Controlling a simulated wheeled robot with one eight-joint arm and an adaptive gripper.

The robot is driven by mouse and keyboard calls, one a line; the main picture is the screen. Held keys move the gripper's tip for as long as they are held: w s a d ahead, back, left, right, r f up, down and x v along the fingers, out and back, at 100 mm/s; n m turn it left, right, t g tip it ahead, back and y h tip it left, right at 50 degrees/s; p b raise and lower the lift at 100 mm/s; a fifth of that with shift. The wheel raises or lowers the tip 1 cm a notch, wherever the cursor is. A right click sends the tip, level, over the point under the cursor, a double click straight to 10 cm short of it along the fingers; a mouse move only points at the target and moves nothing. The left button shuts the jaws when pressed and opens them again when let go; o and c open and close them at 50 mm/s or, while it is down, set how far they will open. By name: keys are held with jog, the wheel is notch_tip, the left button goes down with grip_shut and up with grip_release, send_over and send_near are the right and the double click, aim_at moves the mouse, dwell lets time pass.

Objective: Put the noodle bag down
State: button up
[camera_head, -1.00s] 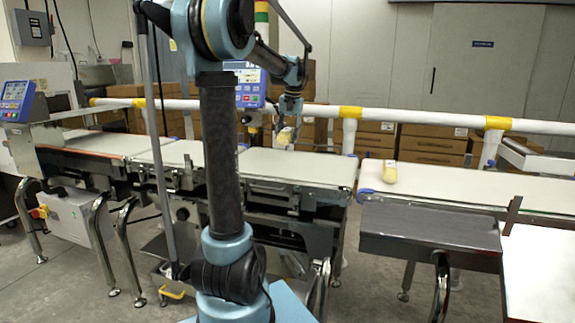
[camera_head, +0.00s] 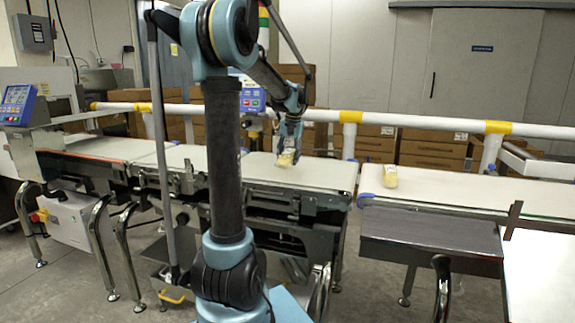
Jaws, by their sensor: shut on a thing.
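My gripper (camera_head: 289,149) is shut on a small pale yellow bag, the noodle bag (camera_head: 287,159), at the end of my blue and grey arm. The bag hangs low at the middle belt section (camera_head: 320,175); I cannot tell whether it touches the belt surface. A second, similar yellow bag (camera_head: 390,176) lies on the right belt (camera_head: 450,188), near its left end and apart from my gripper.
A white rail with yellow bands (camera_head: 420,122) runs behind the belts. Brown cartons (camera_head: 433,148) are stacked behind it. A dark grey table (camera_head: 425,224) stands in front of the right belt. The middle belt around the held bag is clear.

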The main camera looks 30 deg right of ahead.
aim_at(291, 152)
jog(key=shift+f, duration=1.45)
jog(key=o, duration=1.2)
jog(key=shift+o, duration=0.2)
jog(key=r, duration=0.4)
jog(key=s+r, duration=0.1)
jog(key=r, duration=0.3)
jog(key=s+r, duration=0.1)
jog(key=r, duration=0.3)
